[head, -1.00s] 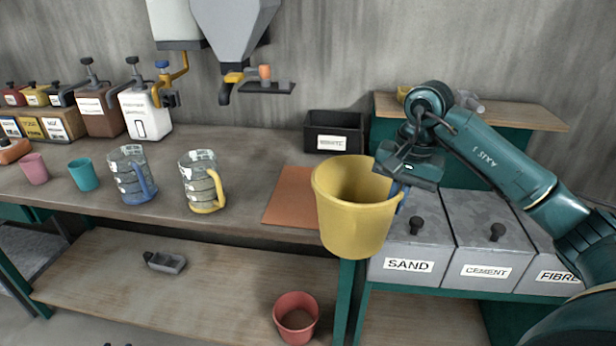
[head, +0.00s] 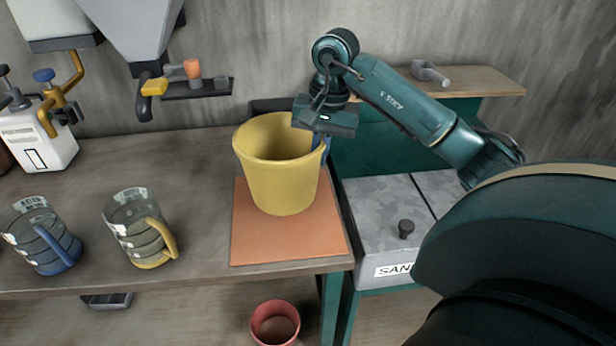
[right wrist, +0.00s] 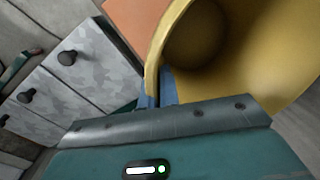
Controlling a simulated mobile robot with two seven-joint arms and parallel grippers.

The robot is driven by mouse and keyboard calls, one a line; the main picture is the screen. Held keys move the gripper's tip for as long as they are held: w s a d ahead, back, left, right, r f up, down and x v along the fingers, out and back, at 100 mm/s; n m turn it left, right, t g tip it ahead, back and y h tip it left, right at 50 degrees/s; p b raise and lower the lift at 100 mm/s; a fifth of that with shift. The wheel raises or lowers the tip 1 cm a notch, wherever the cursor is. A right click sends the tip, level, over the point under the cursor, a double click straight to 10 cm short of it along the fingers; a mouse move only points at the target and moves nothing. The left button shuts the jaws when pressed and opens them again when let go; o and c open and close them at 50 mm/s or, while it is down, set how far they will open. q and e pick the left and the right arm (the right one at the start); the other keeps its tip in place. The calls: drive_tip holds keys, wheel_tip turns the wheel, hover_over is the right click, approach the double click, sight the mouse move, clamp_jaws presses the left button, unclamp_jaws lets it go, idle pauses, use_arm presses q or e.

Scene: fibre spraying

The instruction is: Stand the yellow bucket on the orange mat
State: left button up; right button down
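The yellow bucket (head: 282,185) is upright over the back part of the orange mat (head: 285,240) in the head view. I cannot tell whether its base touches the mat. My right gripper (head: 318,145) is at the bucket's right rim, with its blue fingers on the wall. In the right wrist view the fingers (right wrist: 160,88) are closed on the rim of the bucket (right wrist: 235,50), and a corner of the mat (right wrist: 130,18) shows beyond it. My left gripper is not in view.
Two measuring jugs, one blue-handled (head: 42,238) and one yellow-handled (head: 140,230), stand left of the mat. A dark bin (head: 268,105) is behind the bucket. The sand bin (head: 380,215) is to the right. A hopper spout (head: 145,95) hangs at upper left.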

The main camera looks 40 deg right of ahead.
wheel_tip(320, 180, down, 5)
drive_tip(key=shift+f+p, duration=0.15)
drive_tip(key=shift+p, duration=0.15)
drive_tip(key=shift+f, duration=0.1)
drive_tip(key=shift+f+b, duration=0.15)
drive_tip(key=shift+b, duration=0.15)
drive_tip(key=c, duration=1.6)
unclamp_jaws()
drive_tip(key=shift+c, duration=0.2)
wheel_tip(320, 180, up, 12)
drive_tip(key=shift+s+d+r, duration=0.2)
drive_tip(key=shift+s+d, duration=0.2)
drive_tip(key=shift+s, duration=0.05)
